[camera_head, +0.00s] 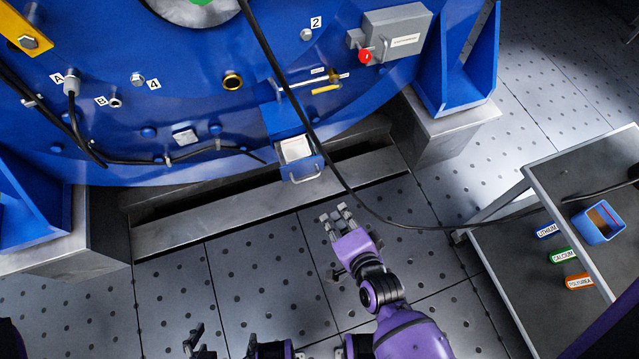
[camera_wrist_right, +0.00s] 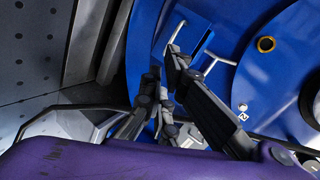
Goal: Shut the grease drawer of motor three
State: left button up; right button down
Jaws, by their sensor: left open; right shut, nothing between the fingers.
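The grease drawer (camera_head: 284,124) sticks out from the lower right of the blue motor (camera_head: 200,110). It stands open, with a pale interior and a metal handle on its front. In the right wrist view, a blue part with a thin metal handle (camera_wrist_right: 174,36) looks like the drawer, just beyond my fingers. My right gripper (camera_head: 340,213) is shut and empty, below and to the right of the drawer front, apart from it in the head view. It also shows in the right wrist view (camera_wrist_right: 164,88). My left gripper (camera_head: 222,344) is open and empty at the bottom edge, partly cut off.
A black cable (camera_head: 330,165) hangs across the motor, passes close beside the drawer and runs to a grey cart (camera_head: 550,180). The cart holds a blue bin (camera_head: 600,224) and coloured labels. A metal plinth (camera_head: 200,228) lies under the motor. The floor in front is clear.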

pick_arm(q)
jog(key=shift+s+a+f+b, duration=0.1)
jog(key=shift+s+f+b, duration=0.2)
jog(key=shift+f+b, duration=0.3)
jog(key=shift+s+a+f+b, duration=0.1)
jog(key=shift+s+f+b, duration=0.2)
jog(key=shift+f+b, duration=0.25)
pick_arm(e)
jog(key=w+a+f+m, duration=0.1)
jog(key=w+f, duration=0.1)
jog(key=w, duration=0.4)
jog(key=w+a+f+m, duration=0.2)
jog(key=w+f, duration=0.1)
jog(key=w, duration=0.3)
jog(key=shift+f+t, duration=0.3)
jog(key=shift+a, duration=0.1)
